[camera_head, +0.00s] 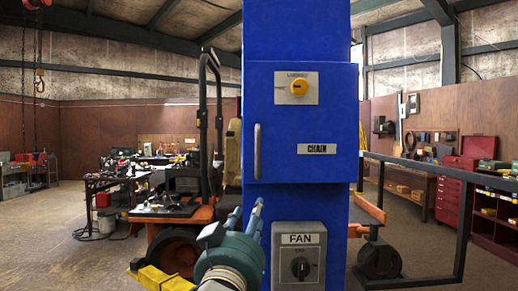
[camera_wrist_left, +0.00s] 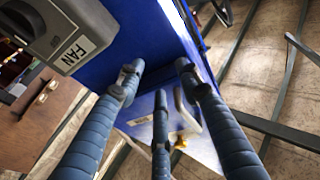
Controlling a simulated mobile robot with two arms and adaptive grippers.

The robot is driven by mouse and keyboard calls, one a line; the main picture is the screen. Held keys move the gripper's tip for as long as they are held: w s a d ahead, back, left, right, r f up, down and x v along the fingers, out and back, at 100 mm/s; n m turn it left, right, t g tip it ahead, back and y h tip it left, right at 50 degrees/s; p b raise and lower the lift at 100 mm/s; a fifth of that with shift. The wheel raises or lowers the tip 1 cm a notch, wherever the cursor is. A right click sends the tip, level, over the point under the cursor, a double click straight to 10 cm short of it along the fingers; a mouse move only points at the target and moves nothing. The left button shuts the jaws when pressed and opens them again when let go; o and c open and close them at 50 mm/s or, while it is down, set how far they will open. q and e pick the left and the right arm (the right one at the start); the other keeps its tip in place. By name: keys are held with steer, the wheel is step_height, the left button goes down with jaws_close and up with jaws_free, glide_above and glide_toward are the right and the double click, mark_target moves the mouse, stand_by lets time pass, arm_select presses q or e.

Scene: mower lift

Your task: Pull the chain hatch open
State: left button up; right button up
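The chain hatch (camera_head: 277,123) is a blue door labelled CHAIN on a blue column, and it looks shut. Its pale vertical handle (camera_head: 257,152) is near its left edge. A yellow knob on a plate (camera_head: 300,88) is at its upper part. My left gripper (camera_head: 247,209) is below the handle, at the column's left side, with its fingers pointing up and away. In the left wrist view its fingers (camera_wrist_left: 158,78) are spread and empty. The handle (camera_wrist_left: 184,106) shows beyond them, apart as far as I can tell. My right gripper is out of view.
A grey FAN switch box (camera_head: 298,255) sticks out of the column below the hatch, right of my left gripper. An orange machine (camera_head: 172,245) stands behind on the left. A dark metal frame (camera_head: 463,215) is on the right. Open floor lies at far left.

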arm_select(q)
steer(key=t, duration=0.2)
glide_toward(260, 151)
steer(key=shift+h, duration=0.3)
steer(key=p+x, duration=0.5)
steer(key=x, duration=0.4)
steer(key=shift+w+a+r, duration=0.1)
steer(key=shift+w+a, duration=0.05)
steer(key=shift+w+r, duration=0.1)
steer(key=shift+w, duration=0.5)
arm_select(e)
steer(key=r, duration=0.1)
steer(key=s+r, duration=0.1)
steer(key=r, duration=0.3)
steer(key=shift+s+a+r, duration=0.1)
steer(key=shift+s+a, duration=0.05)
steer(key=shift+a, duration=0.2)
arm_select(q)
jaws_close()
